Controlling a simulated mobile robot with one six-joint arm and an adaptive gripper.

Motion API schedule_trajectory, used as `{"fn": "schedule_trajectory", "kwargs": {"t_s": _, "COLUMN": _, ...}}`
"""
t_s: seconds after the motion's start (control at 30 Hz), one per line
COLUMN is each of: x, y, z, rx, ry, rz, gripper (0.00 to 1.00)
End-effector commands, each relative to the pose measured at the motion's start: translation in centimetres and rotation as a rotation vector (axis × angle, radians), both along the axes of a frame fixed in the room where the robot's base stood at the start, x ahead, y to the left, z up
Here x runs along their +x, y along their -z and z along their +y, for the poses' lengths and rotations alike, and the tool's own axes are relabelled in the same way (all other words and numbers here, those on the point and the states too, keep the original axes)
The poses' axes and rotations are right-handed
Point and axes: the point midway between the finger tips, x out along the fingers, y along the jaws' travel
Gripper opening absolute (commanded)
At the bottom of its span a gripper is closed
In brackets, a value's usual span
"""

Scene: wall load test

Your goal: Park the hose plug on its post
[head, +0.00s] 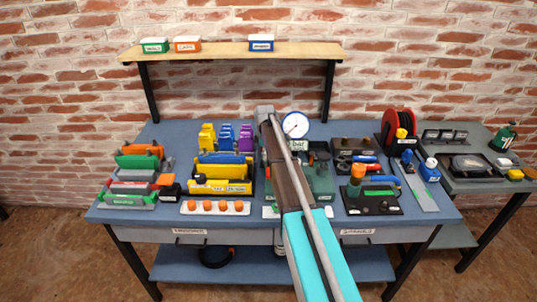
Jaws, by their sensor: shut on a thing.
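My arm reaches from the bottom edge up over the middle of the bench, and its grey end stands beside a round white gauge. My gripper is hidden behind the arm, so neither its jaws nor anything in them shows. I cannot make out the hose plug. A green unit (321,182) labelled "bar" stands under the gauge (296,125), partly covered by my arm. I cannot pick out the plug's post with certainty. A red hose reel (398,121) with a yellow part on its front stands at the bench's back right.
Left of my arm are a yellow bin (221,186), a white strip with orange knobs (215,208) and coloured racks (134,190). On the right, a black plate (372,204) bears an orange-topped upright. A shelf (220,53) spans the back. Little bench is clear.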

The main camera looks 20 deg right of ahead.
Motion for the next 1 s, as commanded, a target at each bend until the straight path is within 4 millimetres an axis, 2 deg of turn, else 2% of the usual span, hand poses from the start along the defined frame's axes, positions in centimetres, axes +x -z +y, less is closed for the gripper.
{"fn": "schedule_trajectory", "kwargs": {"t_s": 0.33, "x": 0.00, "y": 0.07, "z": 0.00, "rx": 0.000, "ry": 0.000, "rz": 0.000, "gripper": 0.00}}
{"fn": "schedule_trajectory", "kwargs": {"t_s": 0.37, "x": 0.00, "y": 0.07, "z": 0.00, "rx": 0.000, "ry": 0.000, "rz": 0.000, "gripper": 0.54}}
{"fn": "schedule_trajectory", "kwargs": {"t_s": 0.53, "x": 0.00, "y": 0.07, "z": 0.00, "rx": 0.000, "ry": 0.000, "rz": 0.000, "gripper": 0.85}}
{"fn": "schedule_trajectory", "kwargs": {"t_s": 0.57, "x": 0.00, "y": 0.07, "z": 0.00, "rx": 0.000, "ry": 0.000, "rz": 0.000, "gripper": 0.88}}
{"fn": "schedule_trajectory", "kwargs": {"t_s": 0.8, "x": -0.01, "y": 0.07, "z": 0.00, "rx": 0.000, "ry": 0.000, "rz": 0.000, "gripper": 0.88}}
{"fn": "schedule_trajectory", "kwargs": {"t_s": 0.83, "x": -0.02, "y": 0.08, "z": 0.00, "rx": 0.000, "ry": 0.000, "rz": 0.000, "gripper": 0.90}}
{"fn": "schedule_trajectory", "kwargs": {"t_s": 0.9, "x": -0.02, "y": 0.08, "z": 0.01, "rx": 0.000, "ry": 0.000, "rz": 0.000, "gripper": 1.00}}
{"fn": "schedule_trajectory", "kwargs": {"t_s": 1.0, "x": -0.03, "y": 0.08, "z": 0.00, "rx": 0.000, "ry": 0.000, "rz": 0.001, "gripper": 1.00}}
